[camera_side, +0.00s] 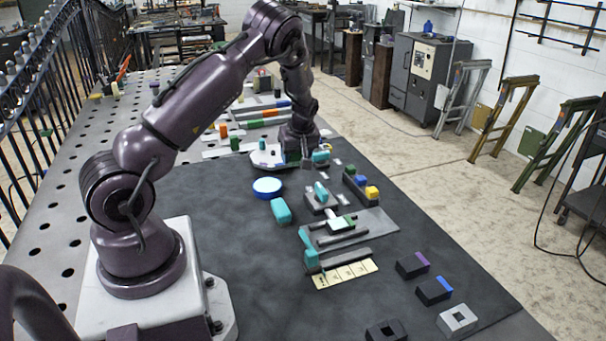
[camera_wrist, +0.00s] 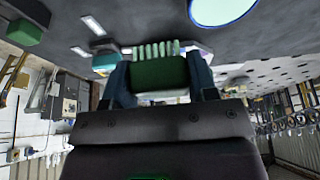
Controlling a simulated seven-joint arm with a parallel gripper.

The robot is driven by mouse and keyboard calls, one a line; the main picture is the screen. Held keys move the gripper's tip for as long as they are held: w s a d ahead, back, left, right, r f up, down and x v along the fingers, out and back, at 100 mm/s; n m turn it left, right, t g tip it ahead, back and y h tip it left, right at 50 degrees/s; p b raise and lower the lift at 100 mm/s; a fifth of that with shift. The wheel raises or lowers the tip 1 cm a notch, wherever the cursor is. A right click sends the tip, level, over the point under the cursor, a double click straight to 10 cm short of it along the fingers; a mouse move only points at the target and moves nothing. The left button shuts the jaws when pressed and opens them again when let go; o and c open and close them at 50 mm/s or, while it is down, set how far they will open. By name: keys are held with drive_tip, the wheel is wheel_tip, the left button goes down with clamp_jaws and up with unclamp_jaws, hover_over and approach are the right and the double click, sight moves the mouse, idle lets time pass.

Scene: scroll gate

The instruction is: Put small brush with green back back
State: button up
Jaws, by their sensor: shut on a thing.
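My gripper (camera_wrist: 160,76) is shut on the small brush with the green back (camera_wrist: 158,73) in the wrist view. The brush lies between the two dark fingers, with its pale bristles (camera_wrist: 156,49) showing beyond the green back. In the side view, my gripper (camera_side: 303,157) is low over the far part of the dark mat, beside a white plate (camera_side: 262,160). The brush is mostly hidden there by the wrist; whether it touches anything below cannot be told.
A rack with blue and yellow blocks (camera_side: 371,192) and a grey fixture (camera_side: 365,228) stand right. The mat's left part is clear.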

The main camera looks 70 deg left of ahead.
hover_over(301, 180)
drive_tip(key=d, duration=0.2)
drive_tip(key=f, duration=0.5)
drive_tip(key=shift+a, duration=0.25)
drive_tip(key=shift+a+f, duration=0.1)
drive_tip(key=shift+f, duration=1.6)
drive_tip(key=shift+f, duration=0.15)
drive_tip(key=o, duration=0.9)
